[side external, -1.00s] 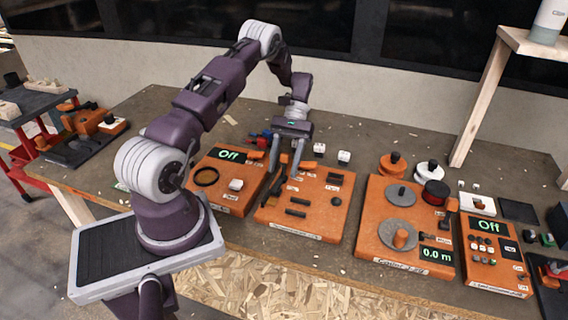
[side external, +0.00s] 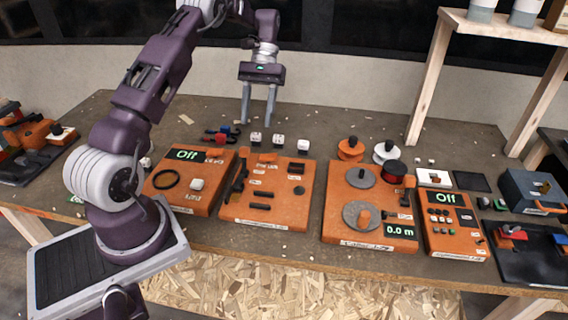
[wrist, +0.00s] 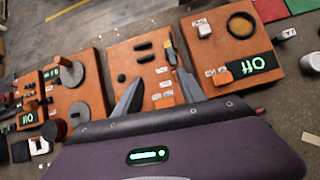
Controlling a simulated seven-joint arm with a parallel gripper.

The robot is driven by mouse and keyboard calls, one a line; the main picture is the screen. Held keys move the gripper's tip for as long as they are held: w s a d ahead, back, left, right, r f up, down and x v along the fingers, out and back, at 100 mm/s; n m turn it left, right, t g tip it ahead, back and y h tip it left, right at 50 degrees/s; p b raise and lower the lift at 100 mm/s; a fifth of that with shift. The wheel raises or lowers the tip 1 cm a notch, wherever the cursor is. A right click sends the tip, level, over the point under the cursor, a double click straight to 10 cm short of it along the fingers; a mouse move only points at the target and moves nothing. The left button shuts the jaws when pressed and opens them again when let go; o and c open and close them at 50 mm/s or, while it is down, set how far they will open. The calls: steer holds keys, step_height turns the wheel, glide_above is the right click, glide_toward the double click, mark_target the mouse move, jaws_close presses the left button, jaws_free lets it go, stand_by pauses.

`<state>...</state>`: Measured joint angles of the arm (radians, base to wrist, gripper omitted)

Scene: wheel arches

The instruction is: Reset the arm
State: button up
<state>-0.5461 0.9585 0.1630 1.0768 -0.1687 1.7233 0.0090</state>
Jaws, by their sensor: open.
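My gripper (side external: 258,108) hangs with its fingers pointing down above the back part of the workbench, behind the orange boards. Its two fingers are apart with nothing between them. In the wrist view my gripper (wrist: 158,92) also shows spread fingers, with the middle orange board beyond them. My purple and grey arm reaches up and over from its base at the left of the side view.
An orange board with an "Off" display (side external: 190,185), a board with black bars (side external: 268,195), a board with grey discs (side external: 370,210) and another "Off" board (side external: 455,225) line the bench. White-topped cubes (side external: 278,141) stand behind. A wooden shelf (side external: 490,28) rises right.

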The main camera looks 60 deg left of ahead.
steer(key=s+d+r+m+t+y, duration=0.2)
steer(key=s+d+r+t, duration=0.15)
steer(key=d+r, duration=0.45)
steer(key=s+d+r+m+t+y, duration=0.2)
steer(key=s+d+r, duration=0.2)
steer(key=d+r, duration=0.35)
steer(key=s+d+f+m+t, duration=0.1)
steer(key=s+d+m+t, duration=0.3)
steer(key=s, duration=0.9)
steer(key=d+t, duration=0.1)
steer(key=d, duration=0.1)
steer(key=shift+s+d+y, duration=0.15)
steer(key=shift+d+y, duration=0.15)
